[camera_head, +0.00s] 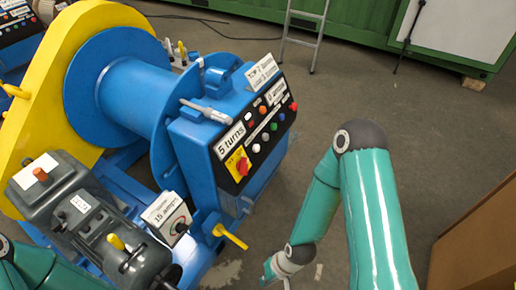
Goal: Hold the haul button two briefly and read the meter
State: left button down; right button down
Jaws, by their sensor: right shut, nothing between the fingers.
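The button lettering is too small to read, so I cannot tell which is haul button two. A red rotary switch (242,165) on a yellow plate sits at the panel's lower left. A small white-faced box (168,215), marked with 15 and unclear words, has a dark round knob or dial; I cannot read a meter value. My right gripper (269,271) is shut and empty, low in front of the panel, partly cut off. My left gripper is out of view.
A blue drum (135,95) with a yellow chain guard (50,75) stands left. A grey motor (75,190) lies below. A yellow lever (235,239) sticks out near my right gripper. Clear floor is right of the panel; a brown box (480,240) stands far right.

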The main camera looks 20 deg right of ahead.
aim_at(256, 148)
jog(key=k, duration=1)
jog(key=z, duration=0.7)
jog(key=i, duration=1.15)
jog(key=u, duration=0.7)
